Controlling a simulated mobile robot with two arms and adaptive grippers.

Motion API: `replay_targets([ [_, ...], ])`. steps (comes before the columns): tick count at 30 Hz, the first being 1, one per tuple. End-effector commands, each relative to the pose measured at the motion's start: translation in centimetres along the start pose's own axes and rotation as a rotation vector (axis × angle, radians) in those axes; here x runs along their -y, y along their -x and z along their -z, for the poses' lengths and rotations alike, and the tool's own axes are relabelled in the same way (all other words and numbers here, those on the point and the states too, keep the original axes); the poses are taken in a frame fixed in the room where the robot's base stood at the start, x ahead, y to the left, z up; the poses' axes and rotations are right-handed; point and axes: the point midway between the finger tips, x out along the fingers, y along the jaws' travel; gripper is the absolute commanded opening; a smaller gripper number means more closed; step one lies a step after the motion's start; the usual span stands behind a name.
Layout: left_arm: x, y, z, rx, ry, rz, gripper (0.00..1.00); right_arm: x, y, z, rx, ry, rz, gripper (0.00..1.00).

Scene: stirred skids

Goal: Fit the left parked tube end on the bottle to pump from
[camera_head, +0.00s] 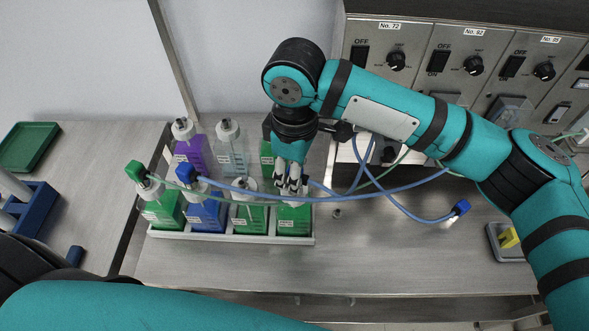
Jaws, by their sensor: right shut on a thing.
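My right gripper (291,185) points down and is shut at the neck of the front right green bottle (295,222). A blue tube runs out beside its fingers, so it seems to hold a tube end, mostly hidden by the fingers. I cannot tell whether that end sits on the bottle. Another blue tube end (461,207) with a pale tip is at the right, over the bench. A blue end (186,173) is on the blue bottle (208,215), and a green end (135,171) on the front left green bottle (163,210). My left gripper is out of view.
The bottles stand in two rows in a pale tray (230,238), with purple (192,152) and clear (232,155) bottles behind. Pump panels (430,55) with switches and knobs stand at the back right. Tubes cross over the bottles. The bench front is bare.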

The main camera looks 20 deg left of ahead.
Motion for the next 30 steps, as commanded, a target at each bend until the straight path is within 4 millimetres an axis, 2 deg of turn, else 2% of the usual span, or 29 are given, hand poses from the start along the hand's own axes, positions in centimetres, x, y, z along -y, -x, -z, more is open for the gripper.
replay_targets([
  [12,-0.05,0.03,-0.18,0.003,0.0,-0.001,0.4,-0.01,-0.01,-0.01,0.0,0.0,0.0,0.0],
  [13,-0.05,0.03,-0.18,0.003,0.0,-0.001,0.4,-0.01,-0.01,-0.01,0.0,-0.001,0.0,0.31],
  [18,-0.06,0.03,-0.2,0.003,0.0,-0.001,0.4,-0.01,0.0,-0.01,0.0,0.0,0.0,0.53],
  [24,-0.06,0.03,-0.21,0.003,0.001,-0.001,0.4,-0.01,0.0,-0.01,0.0,0.0,0.0,0.54],
  [27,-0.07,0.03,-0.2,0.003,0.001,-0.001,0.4,-0.01,-0.01,-0.01,0.0,0.0,0.0,0.67],
  [30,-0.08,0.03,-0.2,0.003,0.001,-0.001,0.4,-0.01,-0.01,-0.01,0.0,0.0,0.0,0.69],
])
